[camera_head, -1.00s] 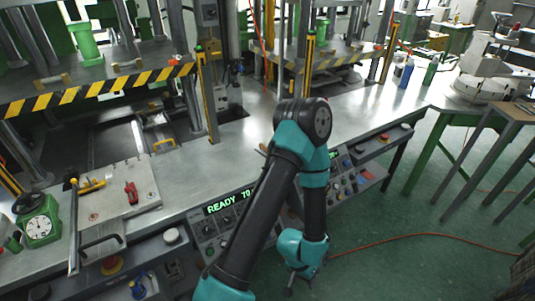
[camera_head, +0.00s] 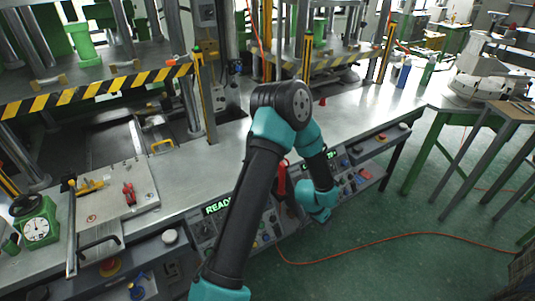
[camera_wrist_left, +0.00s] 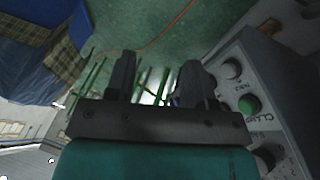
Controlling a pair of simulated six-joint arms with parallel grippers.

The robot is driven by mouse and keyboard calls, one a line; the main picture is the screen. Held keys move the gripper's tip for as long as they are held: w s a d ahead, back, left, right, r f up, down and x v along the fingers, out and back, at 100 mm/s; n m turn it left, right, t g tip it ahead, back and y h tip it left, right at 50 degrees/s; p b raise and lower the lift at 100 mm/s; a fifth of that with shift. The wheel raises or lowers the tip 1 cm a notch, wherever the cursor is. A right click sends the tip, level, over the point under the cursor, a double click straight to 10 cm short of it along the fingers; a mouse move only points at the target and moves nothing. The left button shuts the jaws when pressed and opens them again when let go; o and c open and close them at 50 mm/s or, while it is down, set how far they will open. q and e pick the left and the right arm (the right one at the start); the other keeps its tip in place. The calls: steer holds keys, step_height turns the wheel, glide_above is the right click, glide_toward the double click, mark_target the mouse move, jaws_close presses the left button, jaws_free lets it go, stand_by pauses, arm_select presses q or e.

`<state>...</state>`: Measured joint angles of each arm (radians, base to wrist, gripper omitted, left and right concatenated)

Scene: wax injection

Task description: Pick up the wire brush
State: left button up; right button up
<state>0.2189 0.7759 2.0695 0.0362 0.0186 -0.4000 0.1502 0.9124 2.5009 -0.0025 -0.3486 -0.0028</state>
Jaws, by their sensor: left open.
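I cannot make out the wire brush in either view. In the head view my teal and black left arm covers the middle of the bench, so part of the worktop is hidden behind it. My left gripper shows in the left wrist view (camera_wrist_left: 160,82), its two dark fingers apart with nothing between them. It points toward the green floor beside the control panel. In the head view the wrist is in front of the bench's front edge, and the fingers are hard to see. My right gripper is not in view.
The metal worktop (camera_head: 352,112) is largely clear to the right of the arm. A control panel with knobs (camera_wrist_left: 248,104) is close to the right of my gripper. A mould plate (camera_head: 108,202) with clamps and a dial gauge (camera_head: 37,229) are at left. Press columns stand behind.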

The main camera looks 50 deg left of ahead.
arm_select(q)
steer(key=w+a+r+m+t, duration=0.2)
steer(key=w+a+r+m, duration=0.2)
steer(key=w+a+r, duration=1.25)
steer(key=s+a+r+m+g+y, duration=0.1)
steer(key=s+a+r+m+g, duration=0.1)
steer(key=s+a+r+m, duration=0.5)
steer(key=s+a+r+m+g+y, duration=0.2)
steer(key=s+a+r+m, duration=0.4)
steer(key=a, duration=0.4)
steer(key=shift+s+a+r+m+g, duration=0.35)
steer(key=shift+s+m+g, duration=0.15)
steer(key=shift+m, duration=0.5)
step_height(320, 180, down, 12)
steer(key=shift+f, duration=0.15)
steer(key=shift+w+f, duration=0.1)
steer(key=shift+f, duration=2.5)
